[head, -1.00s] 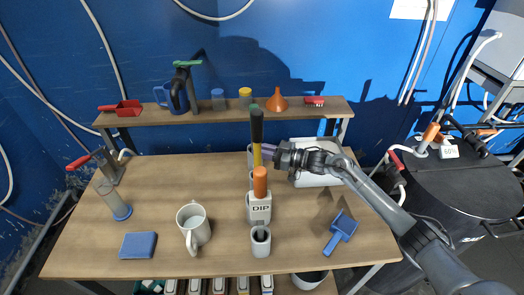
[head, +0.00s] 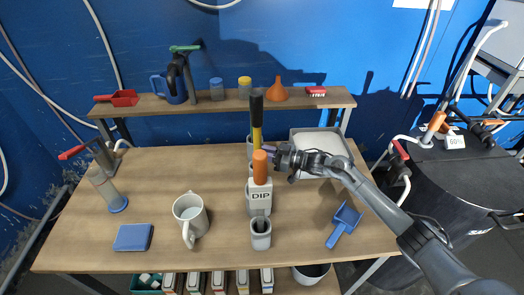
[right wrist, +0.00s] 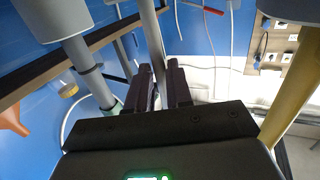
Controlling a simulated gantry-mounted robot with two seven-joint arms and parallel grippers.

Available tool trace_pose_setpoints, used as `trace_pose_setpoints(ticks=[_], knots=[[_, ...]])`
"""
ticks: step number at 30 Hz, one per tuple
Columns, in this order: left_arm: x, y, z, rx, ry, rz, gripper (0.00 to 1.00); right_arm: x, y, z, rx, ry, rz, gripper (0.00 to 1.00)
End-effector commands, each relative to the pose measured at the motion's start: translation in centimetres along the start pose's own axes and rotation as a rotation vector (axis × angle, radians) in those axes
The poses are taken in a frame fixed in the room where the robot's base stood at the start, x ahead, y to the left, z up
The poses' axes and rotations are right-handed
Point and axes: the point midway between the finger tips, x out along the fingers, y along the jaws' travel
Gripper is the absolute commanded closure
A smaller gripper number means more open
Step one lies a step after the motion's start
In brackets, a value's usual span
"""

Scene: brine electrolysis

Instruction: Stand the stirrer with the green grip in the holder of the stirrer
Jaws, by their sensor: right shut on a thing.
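My right gripper (head: 264,151) comes in from the right. It is shut on a grey rod (right wrist: 152,40), seen between the fingers in the right wrist view, which I take to be the stirrer's shaft. Its grip is not clearly seen. A green patch (right wrist: 117,107) shows beside one finger; I cannot tell whether it belongs to the held stirrer. Grey cups stand in a row, one (head: 249,147) at the back by my gripper. Which is the stirrer's holder, and whether the shaft is inside it, I cannot tell. My left gripper is out of view.
A black-handled tool with a yellow shaft (head: 257,138) stands close before my right gripper. An orange-handled thing (head: 260,167) stands at the cup marked DIP (head: 260,197). A front cup (head: 261,236), mug (head: 189,214), blue scoop (head: 344,222) and white tray (head: 334,176) are nearby.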

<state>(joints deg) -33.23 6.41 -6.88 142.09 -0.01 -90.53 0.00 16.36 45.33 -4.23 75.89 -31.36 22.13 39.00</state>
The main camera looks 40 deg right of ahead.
Motion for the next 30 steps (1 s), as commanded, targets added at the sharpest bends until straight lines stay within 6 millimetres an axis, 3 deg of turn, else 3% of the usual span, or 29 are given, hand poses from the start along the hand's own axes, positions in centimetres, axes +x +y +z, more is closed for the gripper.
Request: trace_pose_setpoints(ticks=[18, 30], knots=[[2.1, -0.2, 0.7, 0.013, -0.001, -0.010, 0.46, 0.1, 0.0, 3.7, 0.000, 0.001, 0.000, 1.00], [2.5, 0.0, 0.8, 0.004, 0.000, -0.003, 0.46, 0.2, 0.0, 4.5, 0.000, 0.002, 0.000, 1.00]])
